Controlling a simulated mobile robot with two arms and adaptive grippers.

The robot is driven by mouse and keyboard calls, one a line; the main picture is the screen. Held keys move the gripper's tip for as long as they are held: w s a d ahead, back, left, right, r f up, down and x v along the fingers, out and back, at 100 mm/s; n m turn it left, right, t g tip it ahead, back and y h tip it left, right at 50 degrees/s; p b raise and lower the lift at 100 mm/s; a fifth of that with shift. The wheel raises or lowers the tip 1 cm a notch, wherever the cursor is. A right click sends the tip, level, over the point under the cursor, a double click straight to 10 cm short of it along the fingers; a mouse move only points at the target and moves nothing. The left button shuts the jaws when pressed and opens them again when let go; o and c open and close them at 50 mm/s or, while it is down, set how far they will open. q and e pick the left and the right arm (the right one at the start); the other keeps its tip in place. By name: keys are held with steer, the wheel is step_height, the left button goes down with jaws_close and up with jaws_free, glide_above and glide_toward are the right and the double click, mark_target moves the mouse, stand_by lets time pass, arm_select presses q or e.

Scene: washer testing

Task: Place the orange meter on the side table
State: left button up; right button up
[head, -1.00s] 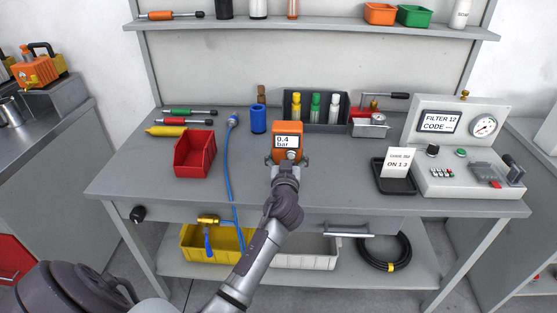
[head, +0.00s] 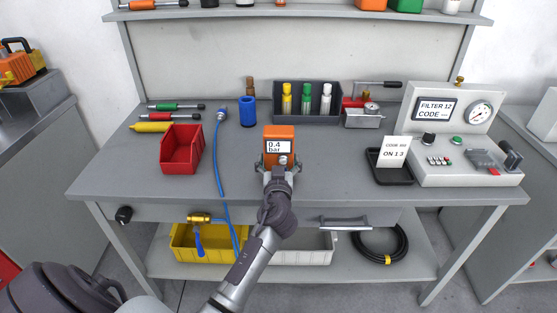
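The orange meter (head: 279,133), with a white display reading 0.4 bar, is upright over the middle of the grey workbench (head: 330,185) in the head view. My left gripper (head: 279,162) reaches it from the front, with its fingers on both sides of the meter's lower part, shut on it. The gripper hides the meter's bottom, so I cannot tell how far it is above the bench. A grey side surface (head: 45,125) stands at the left and another (head: 528,145) at the right; I cannot tell which is the side table. My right gripper is out of view.
A red bin (head: 181,150), a blue cup (head: 247,112) and a blue hose (head: 217,165) are left of the meter. A bottle rack (head: 307,104) is behind it. A black tray (head: 391,173) and test panel (head: 455,140) are right. Orange equipment (head: 18,65) occupies the left surface's back.

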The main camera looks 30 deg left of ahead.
arm_select(q)
steer(key=shift+r, duration=0.1)
steer(key=shift+r, duration=0.15)
steer(key=shift+b+v, duration=0.9)
steer(key=shift+v, duration=5.15)
